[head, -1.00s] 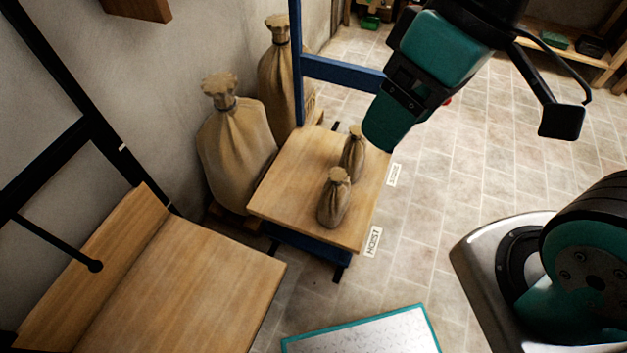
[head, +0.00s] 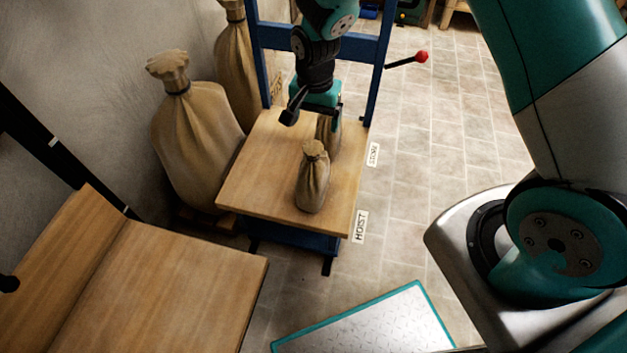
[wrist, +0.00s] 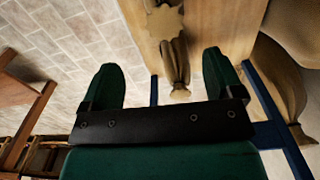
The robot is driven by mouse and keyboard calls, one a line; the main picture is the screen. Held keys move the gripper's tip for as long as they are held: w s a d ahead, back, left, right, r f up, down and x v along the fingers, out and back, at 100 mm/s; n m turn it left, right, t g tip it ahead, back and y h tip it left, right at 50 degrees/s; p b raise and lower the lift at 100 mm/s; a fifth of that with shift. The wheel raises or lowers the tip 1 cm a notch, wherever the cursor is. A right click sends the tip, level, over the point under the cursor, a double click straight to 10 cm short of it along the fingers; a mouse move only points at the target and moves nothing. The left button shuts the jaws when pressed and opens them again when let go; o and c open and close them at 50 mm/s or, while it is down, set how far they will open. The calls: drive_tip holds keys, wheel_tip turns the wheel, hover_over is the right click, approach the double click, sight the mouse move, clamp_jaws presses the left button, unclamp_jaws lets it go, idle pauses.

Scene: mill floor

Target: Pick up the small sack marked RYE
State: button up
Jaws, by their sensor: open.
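Two small brown tied sacks stand on a wooden platform (head: 262,160). The nearer sack (head: 313,182) is in plain sight in the head view. The farther sack (head: 334,132) is partly hidden behind my gripper (head: 316,110). No RYE marking can be read on either one. In the wrist view my gripper (wrist: 163,80) is open and empty, its two green fingers apart. The farther sack (wrist: 178,62) shows between and beyond the fingers, with the nearer sack (wrist: 164,25) at the top edge. I cannot tell how far the fingertips are from the sack.
Blue posts (head: 375,75) and a crossbar rise at the platform's far side, close to my arm. Two large sacks (head: 192,130) stand left by the wall. A wooden bench (head: 160,290) is at lower left, a teal-edged metal plate (head: 365,325) in front.

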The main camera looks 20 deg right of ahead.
sight(315, 149)
wheel_tip(315, 149, down, 10)
drive_tip(key=shift+r+b, duration=0.15)
drive_tip(key=shift+b, duration=0.25)
drive_tip(key=f, duration=0.5)
drive_tip(key=shift+w+a, duration=0.1)
drive_tip(key=shift+w, duration=0.25)
drive_tip(key=shift+r, duration=0.15)
clamp_jaws()
